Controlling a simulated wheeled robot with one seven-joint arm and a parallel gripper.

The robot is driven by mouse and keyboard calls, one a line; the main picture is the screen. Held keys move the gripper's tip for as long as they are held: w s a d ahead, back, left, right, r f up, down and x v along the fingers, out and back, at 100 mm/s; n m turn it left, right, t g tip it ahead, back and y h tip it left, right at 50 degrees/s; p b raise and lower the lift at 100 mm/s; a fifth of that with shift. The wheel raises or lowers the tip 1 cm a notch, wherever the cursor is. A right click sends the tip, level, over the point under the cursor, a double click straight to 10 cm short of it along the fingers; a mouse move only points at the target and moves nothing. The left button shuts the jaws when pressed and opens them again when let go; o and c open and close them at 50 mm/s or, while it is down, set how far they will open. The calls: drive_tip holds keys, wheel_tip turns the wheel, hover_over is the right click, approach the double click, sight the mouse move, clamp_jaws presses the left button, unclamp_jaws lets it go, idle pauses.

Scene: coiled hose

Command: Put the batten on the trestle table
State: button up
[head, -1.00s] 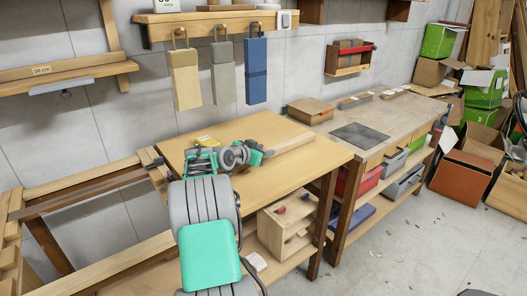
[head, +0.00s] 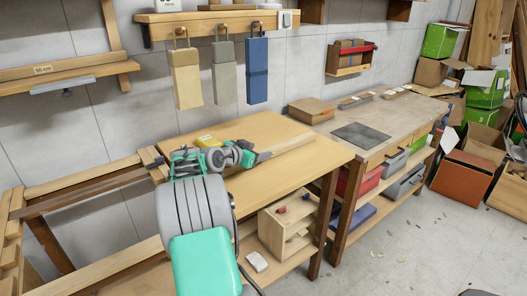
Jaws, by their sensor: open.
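A pale wooden batten (head: 292,144) lies on the light wooden top of the trestle table (head: 318,160), pointing toward its back right corner. My gripper (head: 265,156) is at the batten's near left end, low over the tabletop. Its jaws are open. The fingers are small and partly hidden behind my wrist, so I cannot tell whether they touch the batten. My arm covers the table's front left part.
A workbench (head: 400,117) with a small wooden box (head: 311,110) adjoins on the right. Tool pouches (head: 222,72) hang on the wall. The table's right front is clear.

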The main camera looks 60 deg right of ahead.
drive_tip(key=v, duration=0.7)
drive_tip(key=shift+a, duration=0.15)
drive_tip(key=shift+c, duration=0.3)
idle(0.7)
